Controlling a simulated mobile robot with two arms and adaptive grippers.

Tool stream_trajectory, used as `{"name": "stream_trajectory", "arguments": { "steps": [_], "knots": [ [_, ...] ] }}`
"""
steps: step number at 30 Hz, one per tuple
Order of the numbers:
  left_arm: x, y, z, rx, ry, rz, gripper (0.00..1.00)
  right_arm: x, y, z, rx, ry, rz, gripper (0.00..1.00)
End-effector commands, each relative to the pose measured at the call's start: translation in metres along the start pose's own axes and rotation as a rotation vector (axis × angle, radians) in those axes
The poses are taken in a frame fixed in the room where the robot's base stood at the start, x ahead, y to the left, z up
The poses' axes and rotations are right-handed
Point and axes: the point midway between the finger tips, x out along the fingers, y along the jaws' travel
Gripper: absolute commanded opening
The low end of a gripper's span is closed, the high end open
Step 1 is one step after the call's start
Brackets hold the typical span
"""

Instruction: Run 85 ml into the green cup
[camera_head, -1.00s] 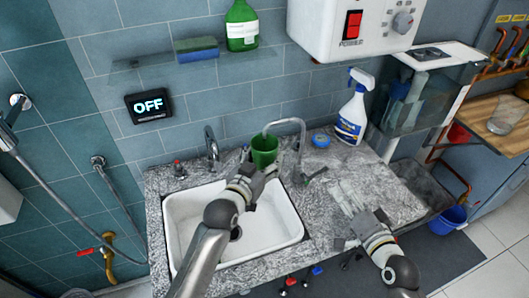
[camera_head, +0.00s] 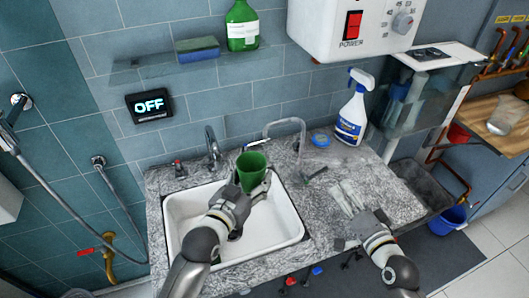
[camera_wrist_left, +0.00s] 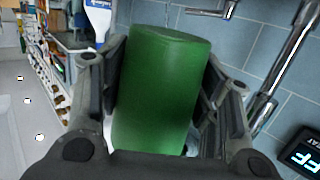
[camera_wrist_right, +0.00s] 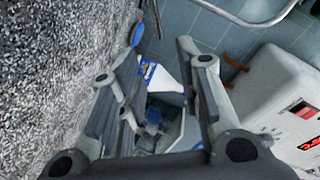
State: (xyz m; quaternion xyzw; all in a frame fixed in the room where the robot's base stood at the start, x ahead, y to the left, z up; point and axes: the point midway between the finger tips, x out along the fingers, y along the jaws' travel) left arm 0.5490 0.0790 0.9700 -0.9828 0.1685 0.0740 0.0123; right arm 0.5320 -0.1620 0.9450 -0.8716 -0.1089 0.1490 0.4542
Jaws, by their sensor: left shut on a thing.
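The green cup (camera_head: 250,172) is in my left gripper (camera_head: 251,182), above the back part of the white sink (camera_head: 180,215). The left wrist view shows the cup (camera_wrist_left: 160,92) between the fingers; its inside is hidden there. The curved spout (camera_head: 286,122) is to the right of the cup, which is apart from it. A shorter chrome tap (camera_head: 212,147) stands behind the sink, left of the cup. I see no running water. My right gripper (camera_head: 346,197) is open and empty over the counter right of the sink; its spread fingers also show in the right wrist view (camera_wrist_right: 160,65).
A wall display (camera_head: 149,105) reads OFF. A white heater box (camera_head: 350,30) with a red POWER switch hangs above the counter. A spray bottle (camera_head: 352,112) and a blue round item (camera_head: 320,139) stand at the back right. The granite counter (camera_head: 400,195) is largely clear at right.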

Motion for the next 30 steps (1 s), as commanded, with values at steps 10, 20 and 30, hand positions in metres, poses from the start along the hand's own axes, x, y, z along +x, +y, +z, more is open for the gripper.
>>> {"name": "stream_trajectory", "arguments": {
  "steps": [10, 20, 30],
  "knots": [
    [-0.001, 0.0, -0.001, 0.0, 0.002, 0.0, 0.36, 0.0, 0.0, 0.0, 0.0, 0.0, 0.0, 0.17],
    [-0.001, 0.0, -0.001, 0.001, 0.002, 0.0, 0.36, 0.003, 0.009, 0.007, 0.343, -0.017, -0.013, 0.0],
    [-0.001, 0.0, -0.001, 0.001, 0.003, 0.0, 0.36, 0.007, 0.032, 0.016, 1.222, -0.039, -0.036, 0.0]
  ]
}}
